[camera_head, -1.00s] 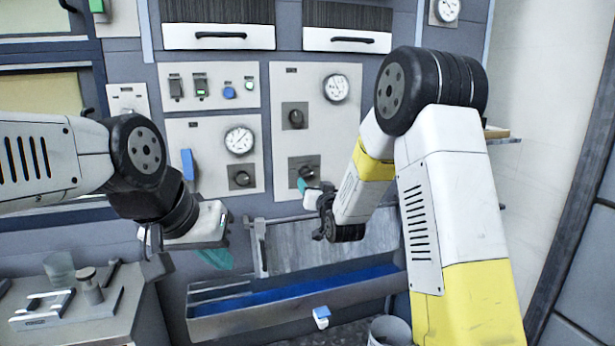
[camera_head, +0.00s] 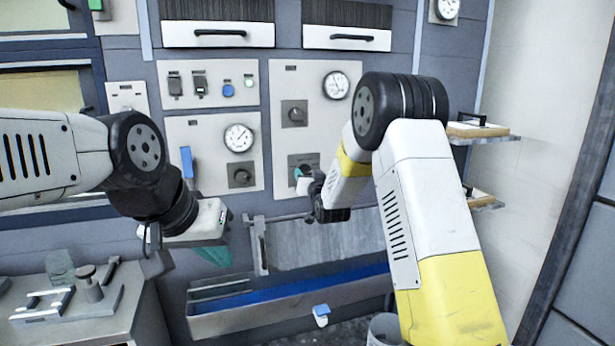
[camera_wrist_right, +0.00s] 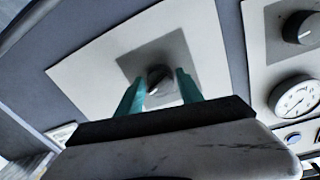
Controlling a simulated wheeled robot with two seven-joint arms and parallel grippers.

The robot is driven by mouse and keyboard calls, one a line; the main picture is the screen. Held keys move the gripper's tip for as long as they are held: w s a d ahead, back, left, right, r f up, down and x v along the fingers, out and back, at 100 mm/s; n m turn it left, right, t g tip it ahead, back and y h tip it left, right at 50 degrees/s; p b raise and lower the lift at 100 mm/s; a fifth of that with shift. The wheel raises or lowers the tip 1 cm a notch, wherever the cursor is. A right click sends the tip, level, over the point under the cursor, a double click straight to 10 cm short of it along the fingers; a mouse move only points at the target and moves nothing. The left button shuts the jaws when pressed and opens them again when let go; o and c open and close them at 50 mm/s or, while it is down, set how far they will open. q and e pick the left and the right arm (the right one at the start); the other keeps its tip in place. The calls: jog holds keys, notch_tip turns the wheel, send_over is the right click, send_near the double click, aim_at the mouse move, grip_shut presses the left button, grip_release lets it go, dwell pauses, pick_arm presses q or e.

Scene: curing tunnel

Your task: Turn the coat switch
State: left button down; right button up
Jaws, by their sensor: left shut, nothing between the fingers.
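A dark rotary knob on a square grey plate sits low on the right-hand white control panel (camera_head: 275,145). In the right wrist view this knob (camera_wrist_right: 157,73) shows between and just beyond my teal fingertips. My right gripper (camera_head: 300,176) is at the knob, with its fingers (camera_wrist_right: 160,80) open on either side of it; I cannot tell whether they touch it. In the head view the gripper partly hides the knob. A second knob (camera_head: 294,114) is above it. My left gripper (camera_head: 216,257) is shut and empty, low in front of the wall, left of the trough.
A left panel holds a gauge (camera_head: 238,138), a knob (camera_head: 241,176) and a blue handle (camera_head: 187,162). Small switches (camera_head: 200,84) sit above. A blue-lined trough (camera_head: 250,318) lies below; a bench (camera_head: 130,318) is at left and shelves (camera_head: 485,138) at right.

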grip_shut()
jog(key=shift+n, duration=0.4)
jog(key=n+y, duration=0.1)
jog(key=n, duration=1.2)
jog(key=shift+d+f, duration=0.1)
jog(key=shift+d, duration=0.05)
jog(key=shift+d+n, duration=0.1)
jog(key=shift+n, duration=2.2)
